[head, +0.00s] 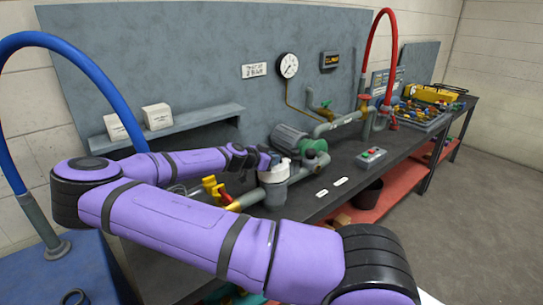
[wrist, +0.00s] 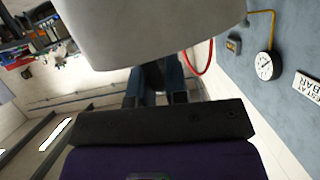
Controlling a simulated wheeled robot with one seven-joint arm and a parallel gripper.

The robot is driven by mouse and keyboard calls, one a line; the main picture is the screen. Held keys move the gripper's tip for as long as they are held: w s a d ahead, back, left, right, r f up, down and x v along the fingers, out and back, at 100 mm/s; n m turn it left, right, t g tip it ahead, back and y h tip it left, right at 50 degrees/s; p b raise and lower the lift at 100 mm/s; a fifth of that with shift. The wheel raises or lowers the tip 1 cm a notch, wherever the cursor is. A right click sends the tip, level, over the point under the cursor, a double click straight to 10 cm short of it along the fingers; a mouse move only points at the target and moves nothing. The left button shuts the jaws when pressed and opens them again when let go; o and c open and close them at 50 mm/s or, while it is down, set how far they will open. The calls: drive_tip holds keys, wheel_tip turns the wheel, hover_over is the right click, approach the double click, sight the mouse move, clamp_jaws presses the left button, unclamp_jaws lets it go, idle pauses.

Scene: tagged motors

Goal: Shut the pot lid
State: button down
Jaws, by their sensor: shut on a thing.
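The pot (head: 273,194) is a grey upright cylinder in the pipework on the bench, with a white part that looks like its lid (head: 272,176) at the top. My gripper (head: 268,160) is at the top of the pot, small and partly merged with it in the head view. In the wrist view, my gripper (wrist: 161,88) has its two blue fingers close together on a dark piece, which looks like a grip of the lid. A large pale grey surface (wrist: 150,30) fills the top of that view, probably the lid. The lid's exact tilt cannot be told.
Yellow and red valve handles (head: 215,190) stand just left of the pot. A green-ended grey motor (head: 290,138) and pipes lie behind it. A red hose (head: 377,45) arches at the back. A button box (head: 371,157) sits right on the dark bench.

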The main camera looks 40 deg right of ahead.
drive_tip(key=shift+s+f, duration=0.25)
drive_tip(key=shift+f, duration=0.25)
drive_tip(key=c, duration=1.2)
unclamp_jaws()
drive_tip(key=shift+o, duration=0.2)
drive_tip(key=v, duration=1)
drive_tip(key=shift+a+r, duration=0.25)
drive_tip(key=shift+a, duration=0.1)
